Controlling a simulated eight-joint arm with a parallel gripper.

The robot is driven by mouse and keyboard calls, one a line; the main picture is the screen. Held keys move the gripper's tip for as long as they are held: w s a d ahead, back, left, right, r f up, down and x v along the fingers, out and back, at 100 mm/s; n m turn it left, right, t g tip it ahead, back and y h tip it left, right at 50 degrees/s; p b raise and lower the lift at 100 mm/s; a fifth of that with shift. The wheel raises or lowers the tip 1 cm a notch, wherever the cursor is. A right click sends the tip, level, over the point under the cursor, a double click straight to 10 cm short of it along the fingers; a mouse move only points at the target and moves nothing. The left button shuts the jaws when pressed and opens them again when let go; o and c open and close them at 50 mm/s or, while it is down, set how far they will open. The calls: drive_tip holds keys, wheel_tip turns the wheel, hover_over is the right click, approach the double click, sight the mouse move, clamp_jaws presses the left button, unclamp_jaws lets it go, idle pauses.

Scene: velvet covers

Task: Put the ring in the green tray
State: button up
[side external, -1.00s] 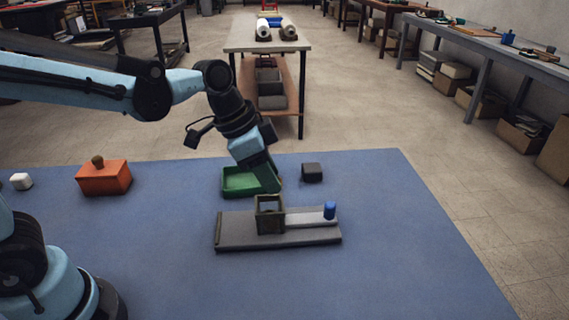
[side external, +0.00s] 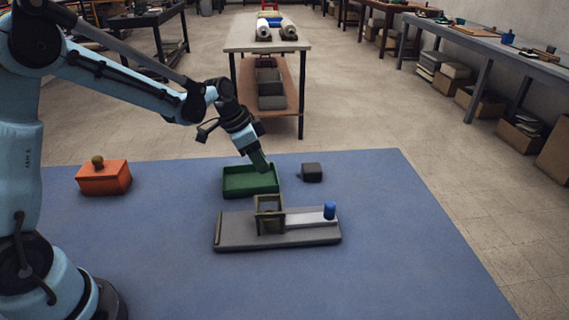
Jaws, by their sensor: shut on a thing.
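The green tray (side external: 236,193) is a shallow open box on the blue mat, behind the grey base with the frame. My gripper (side external: 267,168) points down and to the right, with its tip over the back right part of the tray. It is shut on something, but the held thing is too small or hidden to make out. I cannot pick out the ring anywhere in this view. The visible part of the tray floor looks empty.
In front of the tray, a grey base (side external: 235,234) carries an upright open frame (side external: 268,214) and a blue knob (side external: 330,210). A dark block (side external: 312,172) sits right of the tray. An orange box (side external: 104,178) with a round knob stands left. The mat's right side is clear.

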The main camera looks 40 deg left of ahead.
sight(264, 182)
drive_tip(key=shift+w+a+f, duration=0.25)
drive_tip(key=shift+a+f, duration=0.2)
drive_tip(key=shift+a, duration=0.15)
drive_tip(key=shift+f, duration=2)
drive_tip(key=shift+f, duration=0.1)
drive_tip(key=o, duration=1)
